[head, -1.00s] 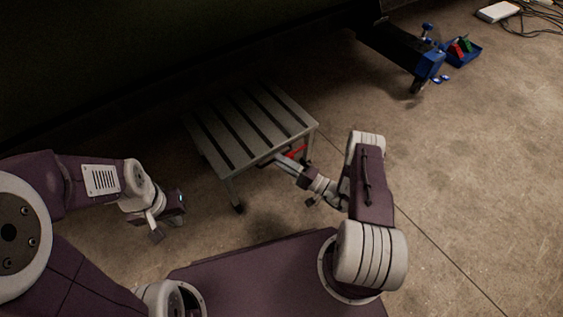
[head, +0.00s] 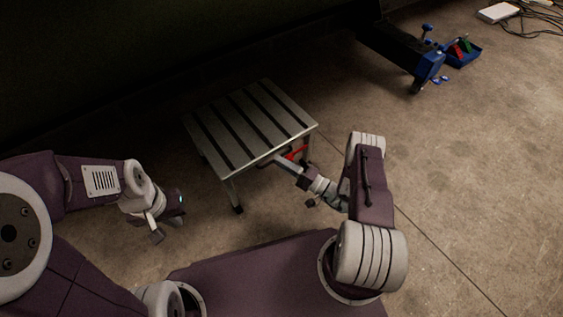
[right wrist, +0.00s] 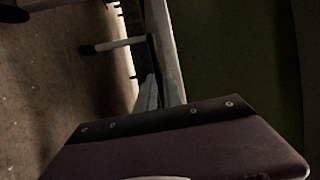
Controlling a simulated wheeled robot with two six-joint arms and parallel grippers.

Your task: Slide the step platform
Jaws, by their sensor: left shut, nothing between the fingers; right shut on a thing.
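The step platform (head: 237,128) is a grey slatted table-like stand on short legs, standing upright on the floor in the middle of the head view. A red part (head: 296,152) shows under its near right edge. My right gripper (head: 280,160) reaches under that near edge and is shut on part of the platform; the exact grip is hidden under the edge. In the right wrist view, a grey rail of the platform (right wrist: 165,50) runs up from the gripper body. My left gripper (head: 168,220) is shut and empty, apart from the platform, to its lower left.
A large dark body overhangs behind the platform. A blue wheeled stand (head: 428,65) and a blue tray (head: 462,53) with red and green items are at the upper right. A white box (head: 497,11) with cables lies beyond. The floor at right is clear.

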